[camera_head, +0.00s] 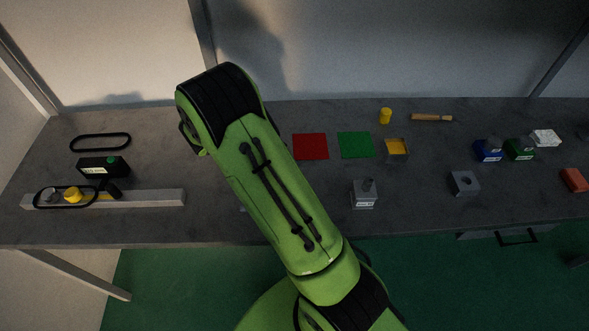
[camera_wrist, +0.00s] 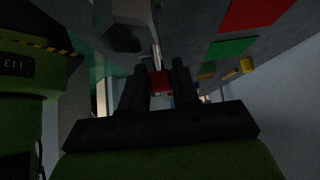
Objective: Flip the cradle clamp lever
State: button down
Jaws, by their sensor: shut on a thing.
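In the wrist view my gripper (camera_wrist: 160,84) is shut on a red grip (camera_wrist: 159,80) between its two dark fingers. A thin metal rod (camera_wrist: 156,52) runs from this grip towards a grey metal block (camera_wrist: 126,14) at the top of the view. The rod and red grip look like the clamp lever, and the block like part of the cradle; the picture is dark there. In the head view my green arm covers this spot, so the lever, cradle and gripper are hidden.
A red square (camera_head: 310,147) and a green square (camera_head: 355,145) lie on the bench, with a yellow cylinder (camera_head: 386,116) behind. A grey block with a knob (camera_head: 364,195) stands near the front edge. A yellow-and-black striped edge (camera_wrist: 50,46) is close at left in the wrist view.

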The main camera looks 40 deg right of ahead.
jog(key=shift+w+a, duration=0.25)
jog(key=shift+a, duration=0.2)
jog(key=c, duration=0.9)
grip_release()
jog(key=shift+f, duration=0.1)
jog(key=p+v, duration=0.4)
jog(key=v, duration=1.2)
jog(key=shift+s+d+p, duration=0.1)
jog(key=shift+s+p, duration=0.05)
jog(key=shift+p, duration=0.15)
